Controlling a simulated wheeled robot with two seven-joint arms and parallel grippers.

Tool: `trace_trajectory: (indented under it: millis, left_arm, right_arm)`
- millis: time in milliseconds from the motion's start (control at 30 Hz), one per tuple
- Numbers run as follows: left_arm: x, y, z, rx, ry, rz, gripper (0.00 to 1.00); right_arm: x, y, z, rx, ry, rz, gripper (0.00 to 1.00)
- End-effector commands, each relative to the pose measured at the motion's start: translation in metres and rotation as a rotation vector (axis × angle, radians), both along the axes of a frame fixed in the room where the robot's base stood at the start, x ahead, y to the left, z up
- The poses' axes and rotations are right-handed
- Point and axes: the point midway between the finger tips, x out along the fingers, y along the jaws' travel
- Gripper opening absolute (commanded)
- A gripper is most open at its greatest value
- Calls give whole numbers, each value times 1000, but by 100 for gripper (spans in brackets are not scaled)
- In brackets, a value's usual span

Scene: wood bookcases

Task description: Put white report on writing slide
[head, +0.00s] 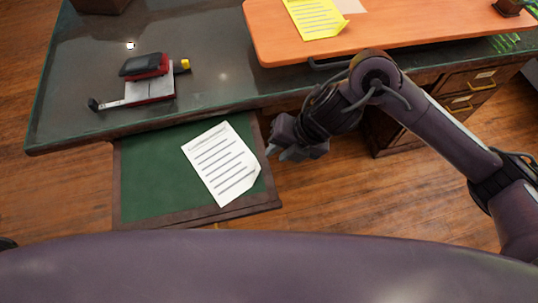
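The white report (220,164), a sheet with dark lines of print and a curled lower right corner, lies tilted on the green surface of the writing slide (146,180). The slide has a dark wooden rim and sticks out from under the desk top. My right gripper (275,153) is just right of the report, over the slide's right edge. Its fingertips point toward the paper. I cannot tell whether they touch it or how far apart they are. My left gripper is not in view.
The dark glossy desk top (225,60) carries a red and black device on a metal base (148,80) at left. An orange board (400,32) at right holds a yellow printed sheet (317,18). Drawers (470,86) are at right. Wooden floor (370,205) is open in front.

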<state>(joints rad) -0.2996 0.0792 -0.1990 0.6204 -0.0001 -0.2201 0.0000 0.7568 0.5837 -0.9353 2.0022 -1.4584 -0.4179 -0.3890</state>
Motion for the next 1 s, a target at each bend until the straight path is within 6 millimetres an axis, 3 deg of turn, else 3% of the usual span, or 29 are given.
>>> trace_trajectory:
  millis: [33,200,533,633,733,800,900,967,1000]
  left_arm:
    - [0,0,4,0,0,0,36]
    - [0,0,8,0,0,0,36]
    - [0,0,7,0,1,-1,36]
    - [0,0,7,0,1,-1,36]
    - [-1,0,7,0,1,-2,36]
    - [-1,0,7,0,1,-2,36]
    - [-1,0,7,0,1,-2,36]
    - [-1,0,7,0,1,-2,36]
    - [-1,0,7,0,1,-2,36]
  right_arm:
    - [1,-5,10,-3,-5,0,23]
    - [-1,-12,25,-1,-3,-1,23]
    - [-2,-12,28,8,5,-4,23]
    - [-3,7,29,86,38,-47,23]
    - [2,49,39,276,120,-168,23]
    - [13,79,52,450,202,-300,23]
    - [45,102,66,693,330,-535,23]
    - [72,101,62,812,405,-703,23]
    - [93,92,47,873,459,-834,23]
